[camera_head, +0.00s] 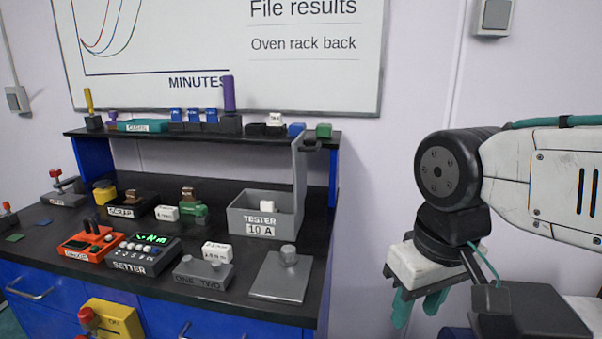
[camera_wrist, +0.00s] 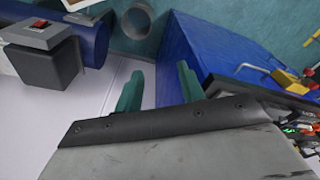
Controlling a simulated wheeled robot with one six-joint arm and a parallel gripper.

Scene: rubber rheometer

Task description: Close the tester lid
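The tester (camera_head: 246,222) is a grey open-topped box labelled "TESTER" and "10 A", on the right part of the dark bench top. Its lid (camera_head: 299,185) stands upright at the box's right side, with a dark handle near its top, level with the upper shelf. A small white block (camera_head: 267,207) shows inside the box. My gripper (camera_head: 418,308), with teal fingers, hangs to the right of the bench, apart from the tester and lid. In the wrist view the gripper (camera_wrist: 160,72) has its fingers apart with nothing between them. The tester is not clearly visible there.
A grey plate with a knob (camera_head: 282,275) lies in front of the tester. A grey "ONE TWO" block (camera_head: 203,274) and the setter (camera_head: 143,255) stand left of it. A shelf (camera_head: 200,133) with small items runs behind. Free space lies between bench and arm.

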